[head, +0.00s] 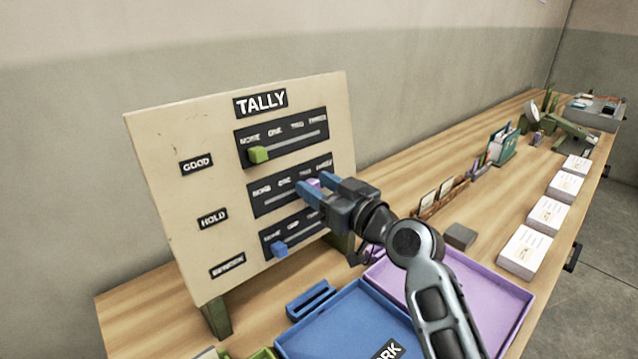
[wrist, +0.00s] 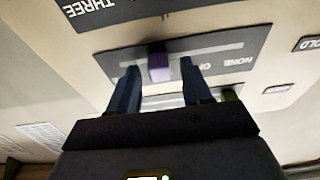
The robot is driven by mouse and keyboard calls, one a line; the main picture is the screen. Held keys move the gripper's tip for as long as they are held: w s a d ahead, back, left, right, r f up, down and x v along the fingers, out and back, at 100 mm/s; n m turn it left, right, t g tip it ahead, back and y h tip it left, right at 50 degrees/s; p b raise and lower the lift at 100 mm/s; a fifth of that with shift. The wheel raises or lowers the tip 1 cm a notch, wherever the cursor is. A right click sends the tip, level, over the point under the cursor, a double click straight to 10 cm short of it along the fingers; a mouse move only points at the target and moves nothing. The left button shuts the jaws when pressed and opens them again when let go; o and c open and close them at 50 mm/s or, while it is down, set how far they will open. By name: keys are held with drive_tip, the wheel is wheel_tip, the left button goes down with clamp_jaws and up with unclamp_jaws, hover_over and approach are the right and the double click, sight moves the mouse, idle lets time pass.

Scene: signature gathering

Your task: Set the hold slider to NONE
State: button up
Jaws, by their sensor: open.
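The tally board (head: 180,235) stands upright at the left of the table, with three slider rows. The HOLD row (head: 258,206), beside the HOLD label (head: 213,218), has a purple slider knob (head: 314,183) around TWO. NONE is at its left end. In the wrist view, which is upside down, the purple knob (wrist: 159,67) sits between my fingertips and the NONE label (wrist: 238,62) is to the right. My gripper (head: 312,181) is open, its blue fingers on either side of the knob; whether they touch it cannot be told.
The green knob (head: 259,155) of the GOOD row above and the blue knob (head: 280,250) of the lowest row are both near NONE. A blue tray (head: 300,345) and a purple tray (head: 508,297) lie below my arm. Paper stacks (head: 525,252) line the table's right edge.

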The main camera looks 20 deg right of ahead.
drive_tip(key=shift+w+a, duration=0.1)
clamp_jaws()
idle(0.4)
